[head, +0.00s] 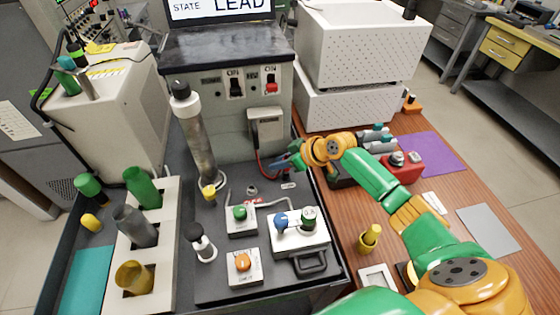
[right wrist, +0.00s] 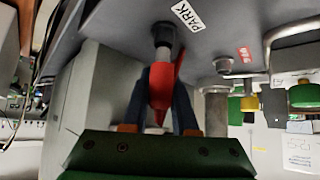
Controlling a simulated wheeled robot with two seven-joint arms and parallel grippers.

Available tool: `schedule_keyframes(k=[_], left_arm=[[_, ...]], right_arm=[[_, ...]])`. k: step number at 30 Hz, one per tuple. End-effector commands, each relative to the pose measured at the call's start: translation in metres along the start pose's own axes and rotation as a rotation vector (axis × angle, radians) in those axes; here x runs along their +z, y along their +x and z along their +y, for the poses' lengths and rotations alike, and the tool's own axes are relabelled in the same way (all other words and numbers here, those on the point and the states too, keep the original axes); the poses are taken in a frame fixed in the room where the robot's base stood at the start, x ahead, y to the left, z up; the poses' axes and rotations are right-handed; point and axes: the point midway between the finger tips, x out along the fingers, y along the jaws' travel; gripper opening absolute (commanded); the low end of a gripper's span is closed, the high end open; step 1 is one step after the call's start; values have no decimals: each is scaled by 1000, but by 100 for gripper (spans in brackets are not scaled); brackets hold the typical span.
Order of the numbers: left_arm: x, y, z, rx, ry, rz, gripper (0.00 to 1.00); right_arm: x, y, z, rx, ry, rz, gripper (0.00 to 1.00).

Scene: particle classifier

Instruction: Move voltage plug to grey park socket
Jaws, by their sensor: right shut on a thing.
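The voltage plug (right wrist: 161,86) has a red body and a dark grey front part. My right gripper (right wrist: 160,100) is shut on it, with one blue finger on each side of the red body. The plug's front end lines up with and appears to meet the dark grey park socket (right wrist: 163,33), beside the PARK label (right wrist: 189,15); I cannot tell how deep it sits. In the head view my right gripper (head: 284,163) is low over the dark deck, in front of the grey cabinet, and largely hides plug and socket. A red cable (head: 262,167) shows beside it. My left gripper is not in view.
A metal column (head: 198,140) stands left of the gripper. The white box with knobs (head: 298,232), the green-button box (head: 240,217) and the orange-knob box (head: 243,264) are nearer. A red device (head: 401,168) is on the wooden table to the right.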

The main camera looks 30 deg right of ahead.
Motion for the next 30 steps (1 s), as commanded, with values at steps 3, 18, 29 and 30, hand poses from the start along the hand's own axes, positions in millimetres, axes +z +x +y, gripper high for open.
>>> schedule_keyframes(k=[3, 18, 29, 30], left_arm=[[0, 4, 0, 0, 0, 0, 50], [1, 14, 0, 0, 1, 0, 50], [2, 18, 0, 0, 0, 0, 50], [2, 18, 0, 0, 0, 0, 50]], right_arm=[[3, 3, 0, 0, 0, 0, 0], [12, 12, 0, 0, 1, 0, 0], [17, 16, 0, -1, 1, -2, 40], [17, 16, 0, -1, 1, -2, 51]])
